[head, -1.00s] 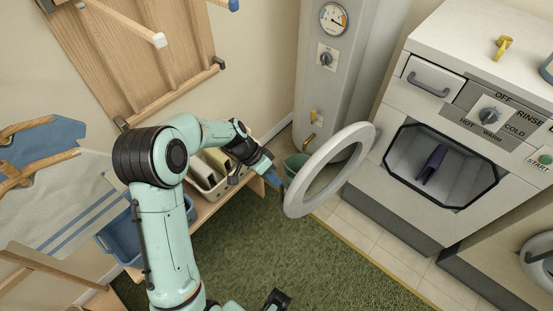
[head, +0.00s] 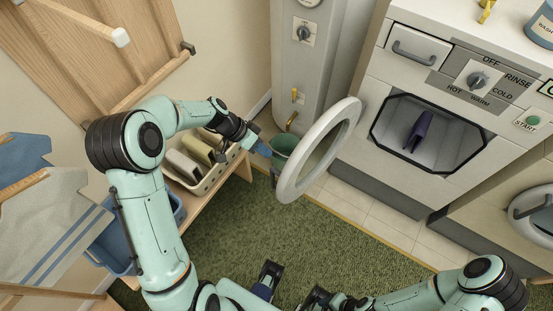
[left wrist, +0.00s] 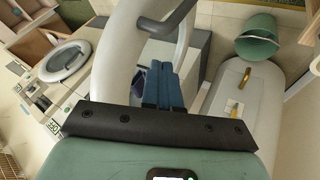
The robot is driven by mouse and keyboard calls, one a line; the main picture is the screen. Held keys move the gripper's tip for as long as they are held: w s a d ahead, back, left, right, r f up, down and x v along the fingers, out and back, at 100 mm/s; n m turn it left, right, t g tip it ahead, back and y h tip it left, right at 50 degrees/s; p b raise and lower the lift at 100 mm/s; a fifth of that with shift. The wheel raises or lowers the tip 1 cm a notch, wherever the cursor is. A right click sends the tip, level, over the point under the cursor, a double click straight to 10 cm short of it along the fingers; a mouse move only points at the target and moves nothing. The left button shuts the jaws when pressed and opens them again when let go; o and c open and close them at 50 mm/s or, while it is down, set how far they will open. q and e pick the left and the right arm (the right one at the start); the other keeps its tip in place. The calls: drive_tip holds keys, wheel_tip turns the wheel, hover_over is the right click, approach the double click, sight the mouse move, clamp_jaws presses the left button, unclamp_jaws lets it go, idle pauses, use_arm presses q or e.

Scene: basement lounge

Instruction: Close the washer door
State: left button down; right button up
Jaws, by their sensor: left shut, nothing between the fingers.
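The washer (head: 365,150) stands at the right with its front opening uncovered and a dark purple cloth (head: 418,132) inside. Its round, pale door ring (head: 300,155) is swung wide open to the left of the opening. My left gripper (head: 264,150) is shut and empty, just left of the ring's outer edge; I cannot tell whether it touches. In the left wrist view its blue fingers (left wrist: 163,85) point towards the pale door ring (left wrist: 122,45), which has a grey handle. My right gripper (head: 267,283) is low in the head view, partly cut off, its jaws unclear.
A grey boiler (head: 325,70) stands behind the door, with a green bucket (head: 283,145) at its foot. A second machine (head: 500,215) is at right. The green carpet (head: 330,240) is clear.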

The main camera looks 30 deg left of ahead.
use_arm(q)
drive_tip(key=d, duration=0.2)
drive_tip(key=d+f, duration=0.1)
drive_tip(key=shift+d+f, duration=0.2)
drive_tip(key=shift+d, duration=0.15)
drive_tip(key=shift+s+d, duration=0.25)
drive_tip(key=shift+d, duration=0.35)
drive_tip(key=shift+d, duration=0.15)
